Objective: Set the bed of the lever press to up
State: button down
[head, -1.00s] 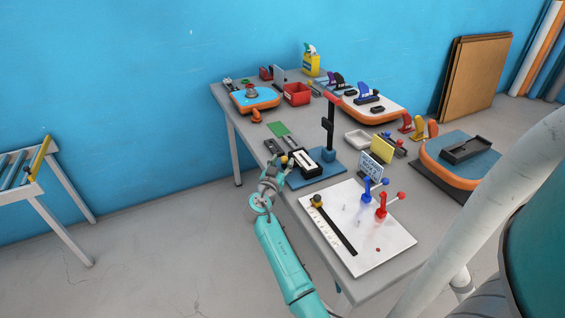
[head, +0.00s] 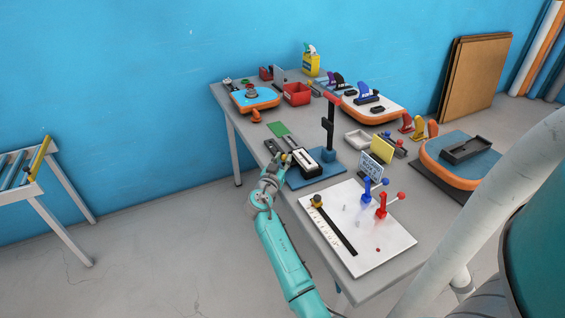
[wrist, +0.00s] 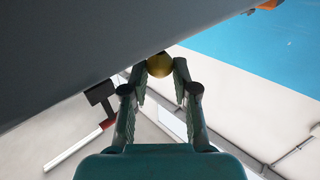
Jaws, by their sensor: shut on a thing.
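The lever press has a blue base (head: 330,172), a black column (head: 329,135) and a red-tipped handle (head: 332,99). Its bed (head: 304,161) is a dark block with a pale top at the left part of the base. My gripper (head: 286,160) is at the bed's left side. In the wrist view, my gripper (wrist: 160,75) is shut on a round brass-coloured knob (wrist: 160,65), held between its fingertips. The knob is mostly hidden by the fingers in the head view. I cannot tell the bed's exact height.
A white board (head: 350,225) with blue and red levers lies in front of the press. A small sign (head: 370,165) and a yellow block (head: 382,149) stand to the right. A green pad (head: 279,129) lies behind.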

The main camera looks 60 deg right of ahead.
jog(key=c, duration=0.9)
grip_release()
jog(key=shift+r, duration=0.4)
jog(key=shift+f, duration=0.1)
jog(key=shift+a+f, duration=0.1)
jog(key=shift+a, duration=0.25)
jog(key=v, duration=1.1)
jog(key=shift+s+a, duration=0.15)
jog(key=shift+s, duration=0.05)
